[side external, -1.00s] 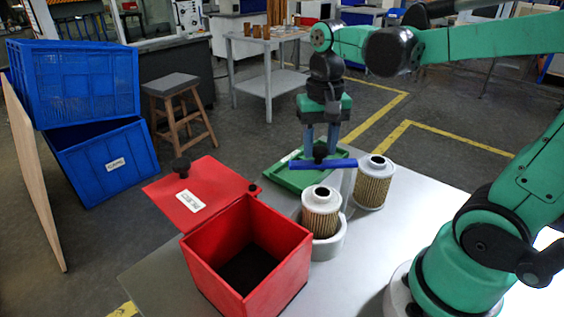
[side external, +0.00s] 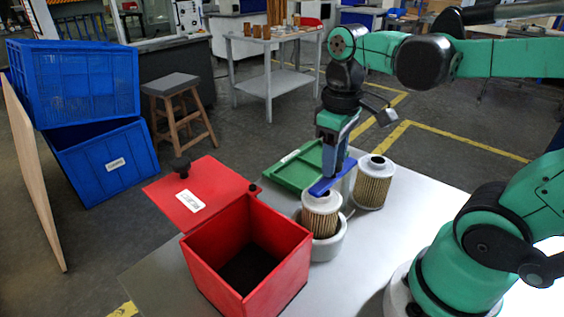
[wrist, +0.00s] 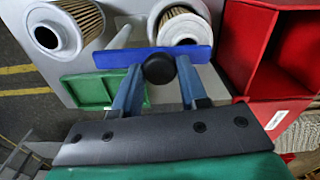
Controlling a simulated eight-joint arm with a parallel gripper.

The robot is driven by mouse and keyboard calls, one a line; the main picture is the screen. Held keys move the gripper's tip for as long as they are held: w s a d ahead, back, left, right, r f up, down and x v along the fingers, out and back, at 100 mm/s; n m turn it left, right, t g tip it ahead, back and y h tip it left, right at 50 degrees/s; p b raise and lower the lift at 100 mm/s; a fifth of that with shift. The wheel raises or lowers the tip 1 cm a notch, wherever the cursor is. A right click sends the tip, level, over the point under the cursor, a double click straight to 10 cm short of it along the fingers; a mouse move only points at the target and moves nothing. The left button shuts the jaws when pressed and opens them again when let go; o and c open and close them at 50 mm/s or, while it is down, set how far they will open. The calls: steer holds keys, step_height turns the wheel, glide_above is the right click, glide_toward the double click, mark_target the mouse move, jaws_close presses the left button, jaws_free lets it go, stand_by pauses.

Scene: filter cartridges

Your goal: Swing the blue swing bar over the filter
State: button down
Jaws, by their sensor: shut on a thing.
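The blue swing bar (side external: 332,180) reaches over the near side of the filter cartridge in the white cup; it also shows in the wrist view (wrist: 190,53). That filter (side external: 321,212) stands upright in a white round holder (side external: 328,246); in the wrist view the bar crosses in front of the filter (wrist: 183,28). My gripper (wrist: 159,70) is shut on the bar's black knob, with one blue finger on each side of it. In the side view my gripper (side external: 333,172) hides the knob.
A second filter (side external: 373,183) stands on the table behind the holder. An open red box (side external: 285,268) with its lid (side external: 195,200) tipped back is at the left front. A green tray (side external: 296,168) lies behind.

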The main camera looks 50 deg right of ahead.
steer(key=shift+s, duration=0.15)
stand_by(0.4)
steer(key=shift+c, duration=2.3)
jaws_free()
steer(key=shift+r, duration=0.1)
steer(key=shift+r, duration=2.75)
steer(key=w+a+f+m+t, duration=0.1)
steer(key=w+a+f+t, duration=0.2)
steer(key=f+t, duration=0.3)
steer(key=shift+w+a+f+t, duration=0.25)
steer(key=shift+w+a+t, duration=0.05)
steer(key=shift+w+t, duration=0.35)
